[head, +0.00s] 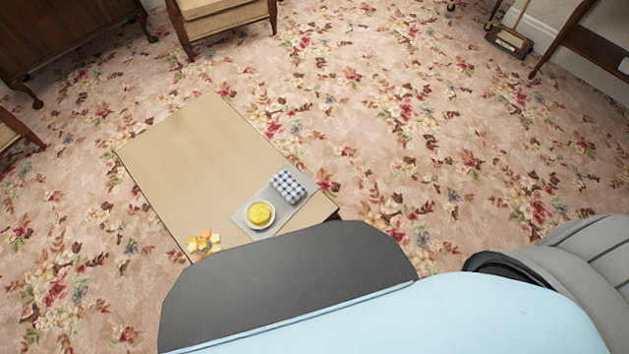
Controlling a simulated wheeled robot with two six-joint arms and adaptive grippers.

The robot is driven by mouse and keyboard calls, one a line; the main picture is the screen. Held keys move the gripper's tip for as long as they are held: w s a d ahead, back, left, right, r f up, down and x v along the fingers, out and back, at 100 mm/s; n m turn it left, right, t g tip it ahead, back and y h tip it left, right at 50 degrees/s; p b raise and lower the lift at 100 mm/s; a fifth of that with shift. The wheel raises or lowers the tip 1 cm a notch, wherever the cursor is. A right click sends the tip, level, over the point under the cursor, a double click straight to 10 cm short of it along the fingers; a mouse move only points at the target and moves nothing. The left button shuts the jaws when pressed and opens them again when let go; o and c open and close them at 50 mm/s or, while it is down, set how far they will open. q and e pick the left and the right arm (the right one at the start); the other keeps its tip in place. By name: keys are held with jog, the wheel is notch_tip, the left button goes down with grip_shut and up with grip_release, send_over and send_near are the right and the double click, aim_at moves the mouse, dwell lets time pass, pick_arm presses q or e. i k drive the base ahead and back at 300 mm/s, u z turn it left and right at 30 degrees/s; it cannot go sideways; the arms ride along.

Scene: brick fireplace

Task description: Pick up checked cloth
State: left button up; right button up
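The checked cloth (289,186) is a small folded bundle in dark blue and white check. It lies on the right part of a grey mat (252,222) near the right edge of a low wooden table (190,146). A white bowl (260,214) with yellow contents stands on the same mat, just left of and nearer than the cloth. Neither of my grippers shows in the head view. Nothing is touching the cloth from above.
Orange and yellow pieces (204,242) lie at the table's near edge. The table's far half is bare. A wooden chair (222,18) and a dark cabinet (70,40) stand behind. Flowered carpet is open on the right.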

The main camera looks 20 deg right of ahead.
aim_at(290, 187)
jog(key=u, duration=2.35)
jog(key=k, duration=0.9)
jog(key=z, duration=0.8)
jog(key=i, duration=0.5)
